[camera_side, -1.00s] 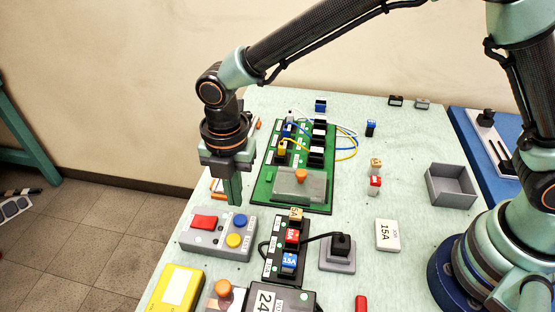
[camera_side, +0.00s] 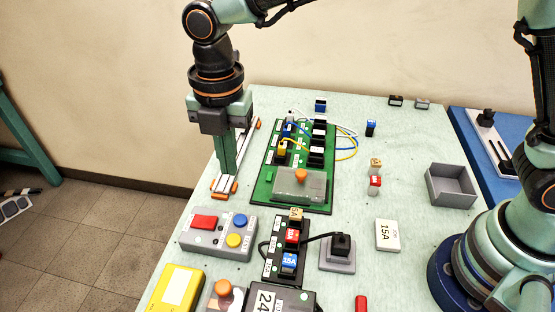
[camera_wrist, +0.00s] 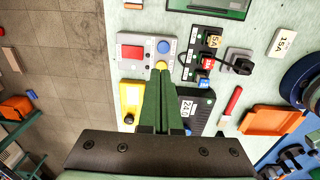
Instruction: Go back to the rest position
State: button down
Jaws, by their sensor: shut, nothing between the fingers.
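My gripper (camera_side: 226,178) is shut and empty, with its green fingers together and pointing down. In the side view it hangs at the left edge of the table, behind the grey button box (camera_side: 218,234) and left of the green board (camera_side: 292,180). In the wrist view the closed fingers (camera_wrist: 161,72) reach up to the picture's middle, overlapping the button box's yellow button in that view. The button box (camera_wrist: 147,51) has a red rectangular, a blue and a yellow button. No rest stand or marker shows.
A white rail with orange ends (camera_side: 223,184) lies close by my fingers. A black fuse strip (camera_side: 286,250), a yellow meter (camera_side: 176,289), a grey plug socket (camera_side: 338,254) and an open grey bin (camera_side: 451,186) stand on the table.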

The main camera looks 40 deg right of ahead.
jog(key=d+r+m+t, duration=0.1)
jog(key=d+r+m, duration=0.3)
jog(key=d+m, duration=0.3)
jog(key=d+r+m+t, duration=0.1)
jog(key=d+r+m, duration=0.4)
jog(key=d, duration=0.4)
jog(key=s+d+m+t, duration=0.1)
jog(key=s+d+m, duration=0.2)
jog(key=d+m, duration=0.3)
jog(key=s+d+f+m+t, duration=0.1)
jog(key=s+d+m+t, duration=0.1)
jog(key=s+d+m, duration=0.2)
jog(key=shift+s+d+f+m, duration=0.25)
jog(key=shift+d+m, duration=1.4)
jog(key=shift+m, duration=0.85)
